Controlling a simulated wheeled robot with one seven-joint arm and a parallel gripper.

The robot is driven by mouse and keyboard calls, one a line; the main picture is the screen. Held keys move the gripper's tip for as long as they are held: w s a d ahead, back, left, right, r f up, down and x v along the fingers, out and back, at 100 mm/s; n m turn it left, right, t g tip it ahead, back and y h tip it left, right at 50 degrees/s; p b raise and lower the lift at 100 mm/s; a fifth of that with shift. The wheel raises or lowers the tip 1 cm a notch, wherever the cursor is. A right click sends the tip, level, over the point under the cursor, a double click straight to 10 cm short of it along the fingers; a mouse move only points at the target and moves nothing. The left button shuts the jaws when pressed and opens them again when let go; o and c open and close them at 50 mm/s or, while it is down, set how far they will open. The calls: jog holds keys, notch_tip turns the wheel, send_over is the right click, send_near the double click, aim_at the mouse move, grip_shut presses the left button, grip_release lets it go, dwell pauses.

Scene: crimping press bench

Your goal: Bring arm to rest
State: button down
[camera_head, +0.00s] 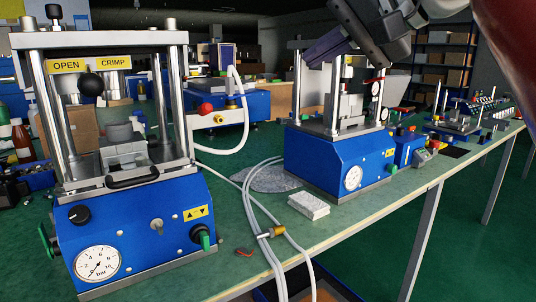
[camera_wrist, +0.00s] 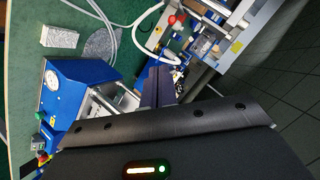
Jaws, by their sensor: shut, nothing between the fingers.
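My gripper (camera_head: 318,52) hangs at the top of the head view, right of the middle, its dark fingers angled down and left. It overlaps the top of the middle blue press (camera_head: 335,165) in the picture; I cannot tell how far apart they are. In the wrist view my gripper (camera_wrist: 156,78) points up the picture with its fingers together, and nothing shows between them. The wrist view also shows a blue press (camera_wrist: 75,88) to the left of the fingers and another machine (camera_wrist: 235,30) at the upper right.
A large blue press (camera_head: 135,235) with an "OPEN/CRIMP" plate and pressure gauge fills the left of the green bench. A white block (camera_head: 309,206) and pale hoses (camera_head: 262,215) lie between the presses. Shelves (camera_head: 445,60) stand behind. Green floor is open at the lower right.

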jog(key=s+d+f+g+h, duration=0.1)
jog(key=s+f, duration=0.4)
jog(key=f, duration=0.9)
jog(key=s+d+f+g+h, duration=0.1)
jog(key=s+d+f+h, duration=0.3)
jog(key=f, duration=1)
jog(key=s+d+f+g+h, duration=0.1)
jog(key=s+d+f+h, duration=0.2)
jog(key=f, duration=1.1)
jog(key=s+h, duration=0.1)
jog(key=s, duration=0.2)
jog(key=shift+f+n, duration=0.4)
